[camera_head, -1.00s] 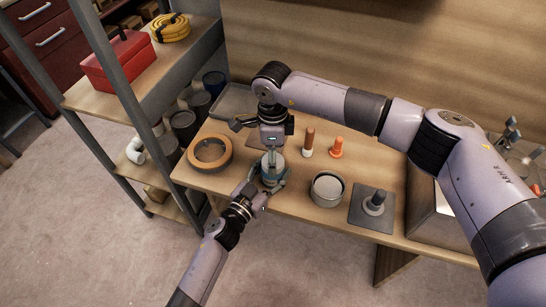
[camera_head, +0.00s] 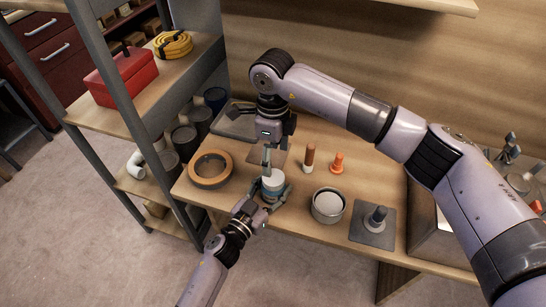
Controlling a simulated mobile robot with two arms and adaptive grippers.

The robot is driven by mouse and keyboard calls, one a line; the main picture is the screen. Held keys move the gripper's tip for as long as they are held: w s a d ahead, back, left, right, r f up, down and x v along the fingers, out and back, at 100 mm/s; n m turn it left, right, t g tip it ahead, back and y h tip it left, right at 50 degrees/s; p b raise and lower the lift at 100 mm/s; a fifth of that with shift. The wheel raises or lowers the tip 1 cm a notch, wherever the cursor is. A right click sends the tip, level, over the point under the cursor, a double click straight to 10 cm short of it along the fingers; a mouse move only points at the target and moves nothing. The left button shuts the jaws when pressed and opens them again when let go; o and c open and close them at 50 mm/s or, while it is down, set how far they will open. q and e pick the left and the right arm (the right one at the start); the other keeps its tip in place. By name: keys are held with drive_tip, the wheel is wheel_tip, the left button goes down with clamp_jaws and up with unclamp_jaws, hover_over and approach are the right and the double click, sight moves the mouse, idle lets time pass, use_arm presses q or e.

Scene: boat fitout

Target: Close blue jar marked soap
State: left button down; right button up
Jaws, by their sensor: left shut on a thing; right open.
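The small jar (camera_head: 273,184), pale on top with blue on its side, stands upright near the front edge of the workbench. My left gripper (camera_head: 268,196) is shut on it from the front, with fingers around its lower sides. Any soap marking is too small to read. My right gripper (camera_head: 267,157) is open and points down just above the jar. One finger partly covers the jar's top, so I cannot tell clearly whether a lid is seated.
An orange-brown ring (camera_head: 210,183) lies left of the jar. A round tin (camera_head: 327,217), a brown-and-white stick (camera_head: 309,158), an orange peg-like piece (camera_head: 337,163) and a grey plate with a post (camera_head: 373,232) stand to the right. A shelf rack (camera_head: 137,122) borders the left.

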sight(274, 177)
drive_tip(key=shift+f, duration=4)
drive_tip(key=shift+c, duration=0.5)
drive_tip(key=c, duration=1.1)
drive_tip(key=o, duration=1.4)
drive_tip(key=shift+c, duration=0.2)
wheel_tip(274, 177, up, 12)
